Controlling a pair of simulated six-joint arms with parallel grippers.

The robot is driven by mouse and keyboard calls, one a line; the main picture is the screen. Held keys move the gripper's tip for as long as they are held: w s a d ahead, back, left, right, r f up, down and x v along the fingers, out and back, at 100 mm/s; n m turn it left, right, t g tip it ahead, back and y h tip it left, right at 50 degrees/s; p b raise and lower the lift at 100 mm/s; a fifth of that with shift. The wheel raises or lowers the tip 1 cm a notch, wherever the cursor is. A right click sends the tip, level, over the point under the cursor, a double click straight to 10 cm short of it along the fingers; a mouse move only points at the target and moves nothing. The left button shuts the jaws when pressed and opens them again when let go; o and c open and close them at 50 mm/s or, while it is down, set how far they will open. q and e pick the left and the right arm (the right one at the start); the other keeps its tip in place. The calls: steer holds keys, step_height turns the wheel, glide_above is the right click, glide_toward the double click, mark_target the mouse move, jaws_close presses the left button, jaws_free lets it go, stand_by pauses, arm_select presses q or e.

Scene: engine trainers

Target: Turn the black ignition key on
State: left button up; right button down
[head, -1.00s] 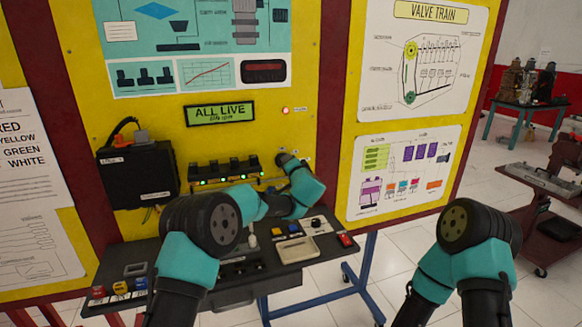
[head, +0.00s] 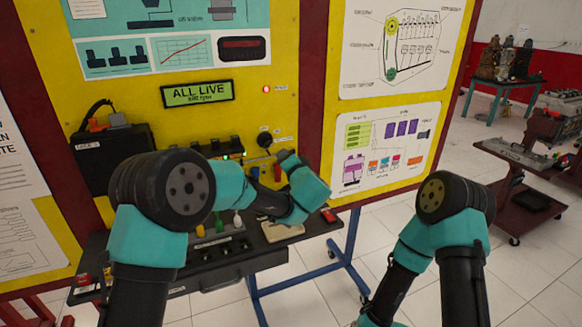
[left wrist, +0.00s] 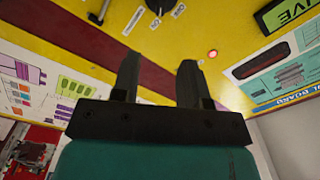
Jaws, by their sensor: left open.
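A round black switch (head: 265,140), which looks like the ignition key's place, is on the yellow panel below a small red lamp (head: 266,89). The key's angle is too small to tell. In the left wrist view, part of a black round thing (left wrist: 158,5), seemingly this switch, is cut off at the top edge. My left gripper (left wrist: 157,62) is open and empty, its two dark fingers apart and clear of the switch. In the head view its wrist is just below and right of the switch, and the fingers are hard to make out. My right gripper is out of view.
A black box (head: 105,150) is on the panel's left. A dark control shelf (head: 235,262) with switches and a tray juts out below my left arm.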

arm_select(q)
steer(key=v, duration=0.4)
